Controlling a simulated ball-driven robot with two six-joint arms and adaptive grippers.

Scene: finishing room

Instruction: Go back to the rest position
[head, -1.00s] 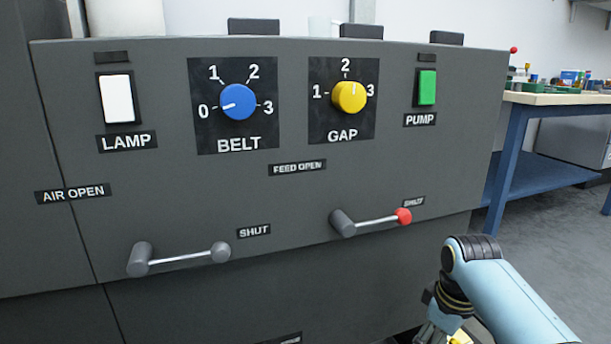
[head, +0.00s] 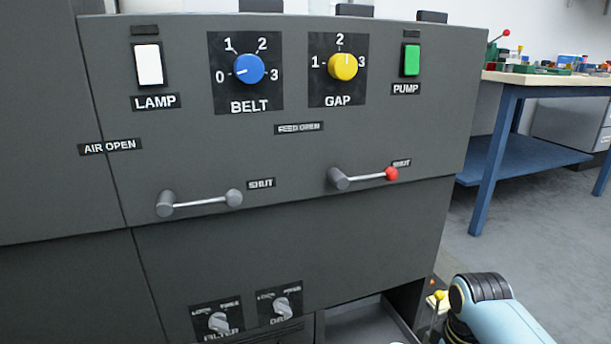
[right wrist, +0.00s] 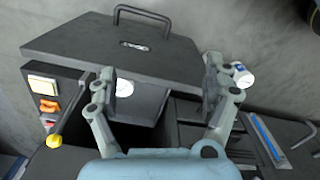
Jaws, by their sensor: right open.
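My right arm (head: 490,310) enters the head view at the lower right, in front of the machine; its gripper is cut off there by the bottom edge. In the right wrist view my right gripper (right wrist: 163,92) is open, its two fingers wide apart with nothing between them. Behind the fingers is a dark box-like unit (right wrist: 80,45) with a handle on top. The fingers appear apart from it, though the distance is hard to judge. My left gripper is in neither view.
The grey machine panel (head: 190,155) has a blue BELT knob (head: 249,68), a yellow GAP knob (head: 343,66), a grey lever (head: 200,202) and a red-tipped lever (head: 362,178), both pointing to SHUT. A blue workbench (head: 520,150) stands at the right, with free floor before it.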

